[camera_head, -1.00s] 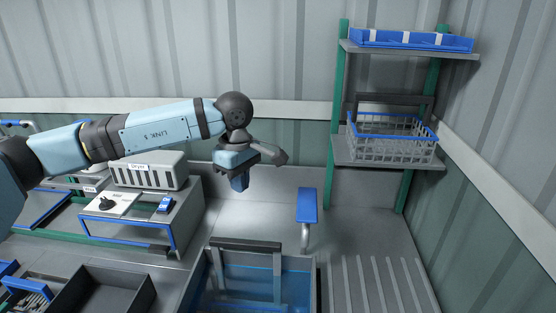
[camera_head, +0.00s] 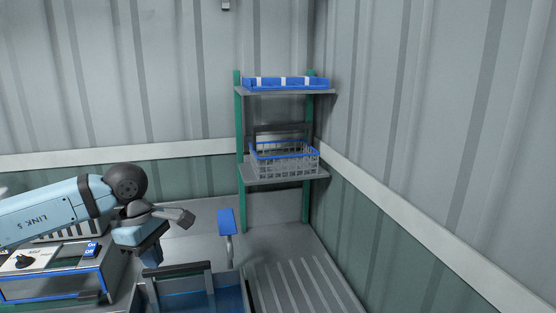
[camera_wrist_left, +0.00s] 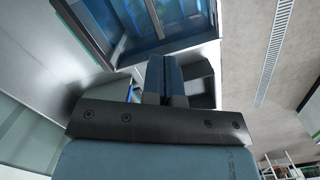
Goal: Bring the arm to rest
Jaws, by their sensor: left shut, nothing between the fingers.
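My left arm (camera_head: 50,212) comes in from the left in the head view, with its dark round wrist joint raised above the work area. My left gripper (camera_head: 156,258) hangs below that wrist, pointing down, near the back left corner of a blue-walled basin. In the left wrist view the two fingers of my left gripper (camera_wrist_left: 165,75) lie together with nothing between them. The blue basin (camera_wrist_left: 92,35) shows beyond them at the top left. My right gripper is in neither view.
A blue paddle-like tap handle (camera_head: 226,220) stands behind the basin (camera_head: 235,291). A green-posted shelf (camera_head: 282,172) at the back carries a wire basket (camera_head: 285,163) and a blue tray (camera_head: 286,83). A bench (camera_head: 60,287) with a small blue device (camera_head: 91,249) is at left. A ribbed drainboard (camera_head: 300,285) lies right of the basin.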

